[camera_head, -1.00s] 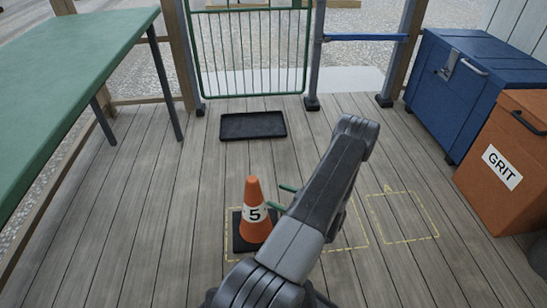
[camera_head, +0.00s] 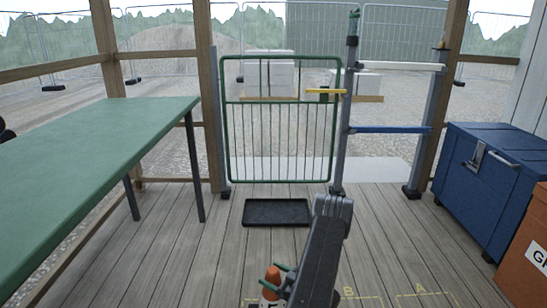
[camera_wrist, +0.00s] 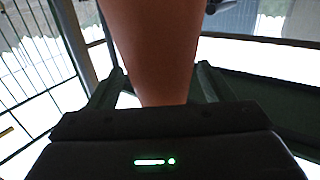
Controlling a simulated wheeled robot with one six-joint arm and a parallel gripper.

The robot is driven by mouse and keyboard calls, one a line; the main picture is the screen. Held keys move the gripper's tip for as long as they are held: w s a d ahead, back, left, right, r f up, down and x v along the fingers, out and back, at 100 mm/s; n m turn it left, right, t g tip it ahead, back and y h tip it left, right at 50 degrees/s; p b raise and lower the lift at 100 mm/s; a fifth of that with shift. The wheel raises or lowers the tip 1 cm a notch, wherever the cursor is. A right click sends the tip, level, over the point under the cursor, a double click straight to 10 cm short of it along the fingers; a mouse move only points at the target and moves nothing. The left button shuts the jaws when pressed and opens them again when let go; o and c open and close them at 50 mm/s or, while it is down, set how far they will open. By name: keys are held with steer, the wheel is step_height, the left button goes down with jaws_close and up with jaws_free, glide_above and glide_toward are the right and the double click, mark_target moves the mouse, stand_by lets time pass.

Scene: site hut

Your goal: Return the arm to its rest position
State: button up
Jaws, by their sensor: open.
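The orange cone (camera_head: 273,278) stands on the floor at the bottom of the head view. Its lower part is cut off by the frame edge. My arm reaches in from the bottom, and my gripper (camera_head: 279,275) has its green fingers beside the cone's upper part. In the wrist view the cone (camera_wrist: 155,45) fills the middle, between the two fingers of my gripper (camera_wrist: 157,82). The jaws are open, with a gap visible by the left finger.
A green table (camera_head: 90,150) runs along the left. A black tray (camera_head: 276,212) lies before the green gate (camera_head: 280,150). A blue chest (camera_head: 490,185) and an orange grit bin (camera_head: 520,265) stand right. Yellow floor markings A and B show. Planks around the tray are clear.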

steer(key=shift+r, duration=0.7)
